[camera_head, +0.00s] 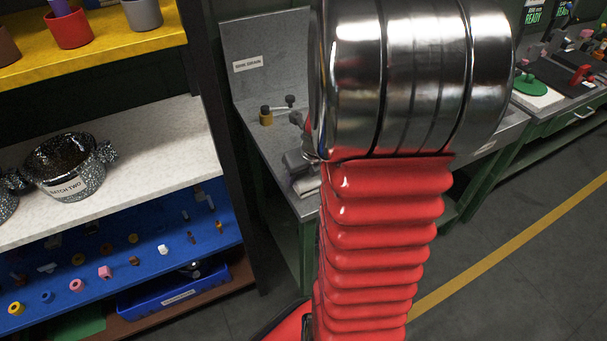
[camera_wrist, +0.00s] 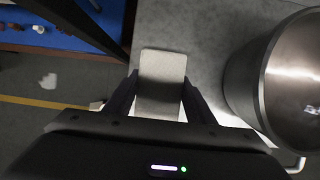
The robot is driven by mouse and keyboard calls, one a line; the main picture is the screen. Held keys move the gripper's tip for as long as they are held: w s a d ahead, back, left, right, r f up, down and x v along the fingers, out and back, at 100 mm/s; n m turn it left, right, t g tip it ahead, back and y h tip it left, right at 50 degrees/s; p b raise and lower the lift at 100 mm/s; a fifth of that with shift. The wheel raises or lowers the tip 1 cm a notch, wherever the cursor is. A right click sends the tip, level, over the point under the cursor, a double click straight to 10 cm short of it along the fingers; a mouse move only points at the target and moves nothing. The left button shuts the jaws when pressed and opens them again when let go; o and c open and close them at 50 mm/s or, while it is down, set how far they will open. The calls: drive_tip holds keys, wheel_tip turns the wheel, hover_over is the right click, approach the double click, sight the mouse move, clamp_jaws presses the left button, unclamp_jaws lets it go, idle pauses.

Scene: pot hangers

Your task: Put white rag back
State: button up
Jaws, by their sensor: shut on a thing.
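In the wrist view my gripper (camera_wrist: 163,103) is shut on a pale, flat, rounded rectangular thing, which I take for the white rag (camera_wrist: 161,70). It lies between the two dark fingers, over the grey metal table (camera_wrist: 205,30). I cannot tell whether it touches the table. In the head view my arm hides the gripper. A small whitish thing (camera_head: 307,187) shows at the table's front left edge beside my red arm; I cannot tell if it is the same rag.
A large steel pot (camera_wrist: 285,85) stands close to the right of my gripper. A shelf unit on the left holds a speckled pot (camera_head: 70,168) and a blue pegboard (camera_head: 130,245) with small pieces. A green-framed bench (camera_head: 560,125) stands at right. The floor at lower right is free.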

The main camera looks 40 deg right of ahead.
drive_tip(key=shift+f, duration=0.15)
drive_tip(key=o, duration=1.2)
drive_tip(key=shift+v, duration=6.05)
drive_tip(key=shift+a, duration=0.1)
